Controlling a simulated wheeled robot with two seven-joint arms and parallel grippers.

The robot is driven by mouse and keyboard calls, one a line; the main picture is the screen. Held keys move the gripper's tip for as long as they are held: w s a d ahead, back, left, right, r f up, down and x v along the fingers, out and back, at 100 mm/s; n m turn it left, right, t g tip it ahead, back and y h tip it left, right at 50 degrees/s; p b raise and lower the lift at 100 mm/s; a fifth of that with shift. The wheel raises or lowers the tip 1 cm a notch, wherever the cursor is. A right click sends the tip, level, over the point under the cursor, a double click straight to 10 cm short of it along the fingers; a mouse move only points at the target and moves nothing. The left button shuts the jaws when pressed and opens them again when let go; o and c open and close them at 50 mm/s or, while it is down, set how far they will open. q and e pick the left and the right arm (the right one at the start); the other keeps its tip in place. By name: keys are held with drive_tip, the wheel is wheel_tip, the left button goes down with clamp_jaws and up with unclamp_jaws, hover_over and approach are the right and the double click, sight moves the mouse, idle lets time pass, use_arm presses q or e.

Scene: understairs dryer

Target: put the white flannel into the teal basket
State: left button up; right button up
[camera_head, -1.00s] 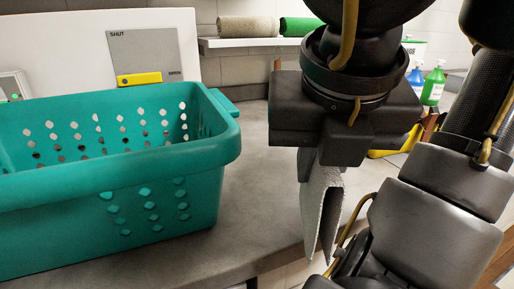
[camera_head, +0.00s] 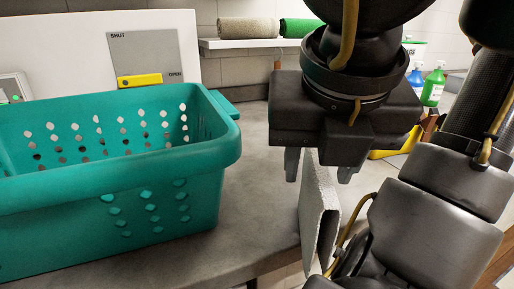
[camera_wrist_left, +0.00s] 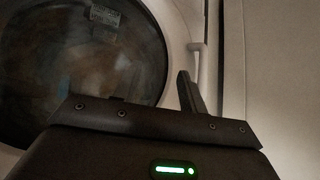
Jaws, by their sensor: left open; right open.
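The white flannel (camera_head: 318,205), greyish white and folded over, hangs at the counter's right edge. My right gripper (camera_head: 319,168) is directly above it, pointing down, with its fingers spread. The flannel's upper part is between the fingers, with visible room on either side; what bears it is hidden. The teal basket (camera_head: 110,195), with rows of holes, stands on the counter to the left of the gripper, apart from it. My left gripper (camera_wrist_left: 190,93) shows only as a dark finger in the left wrist view, open, before a round glass door (camera_wrist_left: 85,50).
The grey counter (camera_head: 262,190) is bare between basket and flannel. A panel with a yellow slider (camera_head: 139,79) stands behind the basket. Rolled beige (camera_head: 248,27) and green (camera_head: 300,27) towels lie on a shelf. Blue and green bottles (camera_head: 433,85) stand behind my right arm.

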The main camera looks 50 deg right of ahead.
wheel_tip(320, 180, up, 30)
drive_tip(key=p, duration=2.9)
drive_tip(key=shift+f, duration=0.1)
